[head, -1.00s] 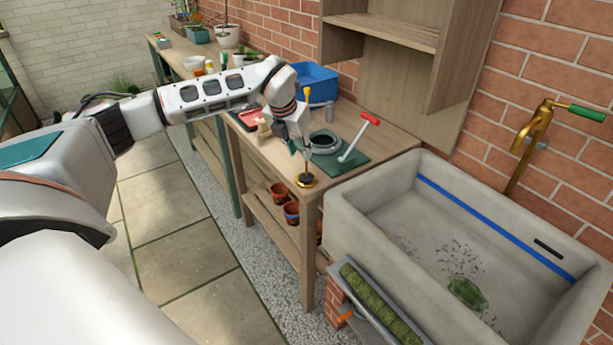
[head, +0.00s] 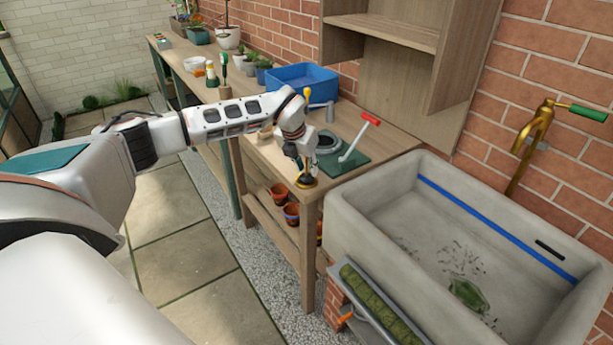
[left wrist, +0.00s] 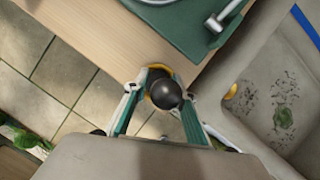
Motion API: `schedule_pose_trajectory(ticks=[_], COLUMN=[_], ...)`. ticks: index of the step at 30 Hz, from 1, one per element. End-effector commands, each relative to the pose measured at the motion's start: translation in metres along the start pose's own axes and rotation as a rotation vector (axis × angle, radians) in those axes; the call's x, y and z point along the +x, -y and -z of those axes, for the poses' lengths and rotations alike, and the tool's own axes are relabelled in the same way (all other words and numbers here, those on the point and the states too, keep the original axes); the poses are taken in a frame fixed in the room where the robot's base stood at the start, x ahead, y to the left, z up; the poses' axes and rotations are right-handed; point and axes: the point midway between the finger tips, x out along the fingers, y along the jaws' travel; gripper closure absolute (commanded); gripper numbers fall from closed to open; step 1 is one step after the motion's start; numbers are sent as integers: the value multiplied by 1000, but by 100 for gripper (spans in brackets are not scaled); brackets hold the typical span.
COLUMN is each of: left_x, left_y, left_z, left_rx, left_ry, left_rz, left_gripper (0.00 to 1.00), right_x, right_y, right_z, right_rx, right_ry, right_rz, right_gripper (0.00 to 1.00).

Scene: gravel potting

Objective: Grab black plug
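The black plug (head: 307,182) sits at the front corner of the wooden bench, a dark piece with a gold rim. In the left wrist view its round black knob (left wrist: 165,94) shows above a yellow ring. My left gripper (head: 304,170) is right over it, pointing down. In the wrist view my left gripper (left wrist: 157,88) has its green-and-white fingers apart, one on each side of the knob. I cannot tell whether either finger touches it. My right gripper is not in view.
A green base with a red-handled lever (head: 350,150) stands behind on the bench (head: 385,137). A blue tub (head: 300,80) is farther back. A stone sink (head: 400,215) with a brass tap (head: 530,140) lies to the right. Several pots sit on the shelf below.

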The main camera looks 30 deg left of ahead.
Motion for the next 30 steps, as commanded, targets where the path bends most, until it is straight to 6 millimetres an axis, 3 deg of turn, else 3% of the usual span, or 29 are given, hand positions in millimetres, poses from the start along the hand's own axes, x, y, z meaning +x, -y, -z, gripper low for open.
schedule_pose_trajectory(ticks=[1,3,20,26,30], left_x=[0,0,-10,-38,-72], left_y=[0,0,0,0,0], left_z=[0,0,-5,-17,-32], left_rx=[0,0,1,-1,-1], left_ry=[0,0,4,5,7], left_rz=[0,0,1,1,2], left_gripper=[85,100,100,100,100], right_x=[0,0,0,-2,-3], right_y=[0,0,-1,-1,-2], right_z=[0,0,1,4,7], right_rx=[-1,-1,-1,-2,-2], right_ry=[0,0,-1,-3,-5], right_rz=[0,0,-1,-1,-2], right_gripper=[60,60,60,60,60])
